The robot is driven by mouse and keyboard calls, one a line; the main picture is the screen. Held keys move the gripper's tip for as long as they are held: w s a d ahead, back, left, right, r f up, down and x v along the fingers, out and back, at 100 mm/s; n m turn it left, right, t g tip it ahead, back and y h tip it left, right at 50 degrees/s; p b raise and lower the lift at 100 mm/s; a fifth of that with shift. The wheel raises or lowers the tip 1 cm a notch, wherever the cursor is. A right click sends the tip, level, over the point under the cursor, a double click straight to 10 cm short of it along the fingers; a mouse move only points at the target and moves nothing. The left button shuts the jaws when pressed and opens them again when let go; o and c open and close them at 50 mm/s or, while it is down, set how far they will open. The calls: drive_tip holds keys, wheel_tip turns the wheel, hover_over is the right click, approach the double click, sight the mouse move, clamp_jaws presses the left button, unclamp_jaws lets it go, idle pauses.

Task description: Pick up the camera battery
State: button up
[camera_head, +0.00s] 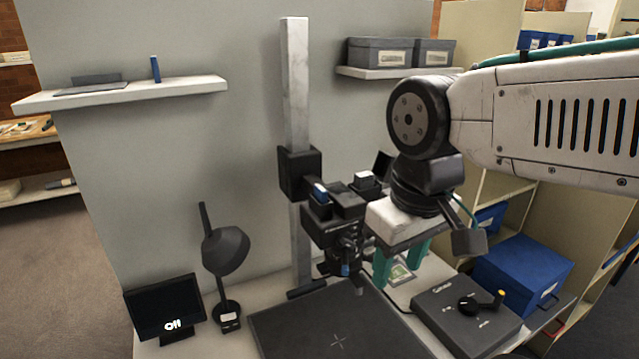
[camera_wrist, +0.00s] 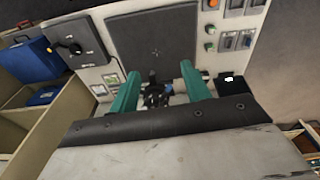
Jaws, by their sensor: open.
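My gripper (camera_head: 400,262) has two teal fingers pointing down, spread apart, just right of the black camera (camera_head: 335,228) on the copy stand. In the wrist view my gripper (camera_wrist: 157,82) is open, and dark camera parts show between and beyond its fingers. I cannot clearly identify the camera battery. A small blue-topped piece (camera_head: 320,190) sits at the upper left of the camera. A small upright blue item (camera_head: 155,69) stands on the left wall shelf. Either might be it; I cannot tell. The far side of the camera is hidden.
The copy stand's pale column (camera_head: 295,90) rises behind its dark baseboard (camera_head: 300,325). A grey control box (camera_head: 450,318) with a knob and a blue box (camera_head: 525,270) stand at right. A lamp (camera_head: 226,250) and a small screen (camera_head: 165,305) stand at left.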

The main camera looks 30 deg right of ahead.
drive_tip(key=w+d+r+n, duration=0.3)
drive_tip(key=w+r+n, duration=0.5)
drive_tip(key=w, duration=0.5)
wheel_tip(320, 180, up, 2)
drive_tip(key=n+g, duration=0.1)
drive_tip(key=n, duration=0.8)
hover_over(365, 174)
drive_tip(key=shift+w+a+r, duration=0.1)
drive_tip(key=shift+w+a, duration=0.1)
drive_tip(key=shift+w+d+f, duration=0.1)
drive_tip(key=shift+w+f, duration=0.05)
drive_tip(key=shift+f, duration=0.05)
drive_tip(key=f, duration=0.7)
drive_tip(key=shift+s+d+f, duration=0.1)
drive_tip(key=shift+s+f, duration=0.05)
drive_tip(key=shift+s, duration=0.15)
clamp_jaws()
